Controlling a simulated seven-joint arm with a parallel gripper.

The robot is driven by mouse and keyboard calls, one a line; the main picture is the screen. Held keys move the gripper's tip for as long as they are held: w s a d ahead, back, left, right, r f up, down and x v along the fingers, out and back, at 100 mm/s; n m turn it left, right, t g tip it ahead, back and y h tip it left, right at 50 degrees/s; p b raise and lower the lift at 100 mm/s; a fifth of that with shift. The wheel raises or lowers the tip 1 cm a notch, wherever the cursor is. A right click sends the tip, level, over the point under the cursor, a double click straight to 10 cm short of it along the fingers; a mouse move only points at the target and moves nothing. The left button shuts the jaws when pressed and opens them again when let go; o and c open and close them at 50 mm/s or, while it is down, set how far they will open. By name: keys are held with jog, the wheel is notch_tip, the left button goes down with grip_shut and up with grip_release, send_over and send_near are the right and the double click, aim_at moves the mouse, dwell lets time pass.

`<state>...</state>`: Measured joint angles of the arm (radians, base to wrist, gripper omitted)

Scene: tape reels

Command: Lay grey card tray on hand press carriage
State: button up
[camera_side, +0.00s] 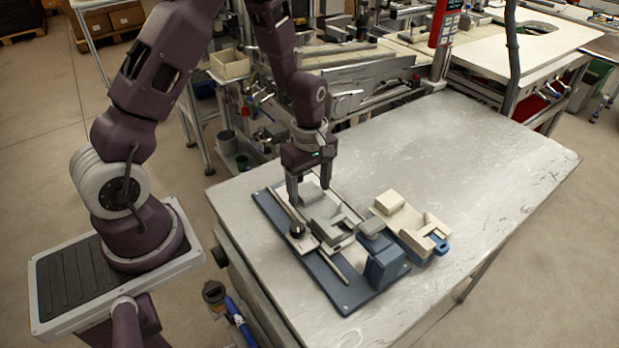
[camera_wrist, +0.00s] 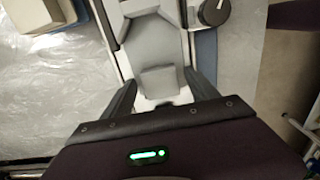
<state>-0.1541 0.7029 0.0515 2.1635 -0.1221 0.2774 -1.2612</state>
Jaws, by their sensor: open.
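The grey card tray (camera_wrist: 152,42) shows in the wrist view as a flat grey piece with a raised grey block (camera_wrist: 159,79) at its near end. It appears to lie within the pale frame of the hand press carriage (camera_wrist: 186,60); exact seating cannot be told. In the side view the carriage (camera_side: 335,240) sits on a blue base plate (camera_side: 352,298), and the grey block (camera_side: 309,193) is at its far end. My gripper (camera_side: 309,193) is low over that end. Its fingers (camera_wrist: 160,95) are open, one on each side of the block, with gaps showing.
A black knob (camera_side: 297,230) stands beside the carriage. A dark blue block (camera_side: 386,267) stands at the plate's near right. A cream fixture (camera_side: 400,212) with a blue tab (camera_side: 440,245) lies to the right. The metal table (camera_side: 480,170) is clear beyond.

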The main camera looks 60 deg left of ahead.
notch_tip(320, 180, up, 17)
jog(key=s+d+m+t, duration=0.1)
jog(key=s+d+m, duration=0.1)
jog(key=m, duration=0.1)
jog(key=s+d+r+m+t, duration=0.2)
jog(key=s+r+m, duration=0.2)
jog(key=s+m, duration=0.3)
jog(key=s+d+r+m+t, duration=0.2)
jog(key=s+r+m, duration=0.3)
jog(key=s+m, duration=0.3)
jog(key=shift+s+d+r+t, duration=0.15)
jog(key=shift+s+d+t, duration=0.15)
jog(key=shift+s, duration=0.8)
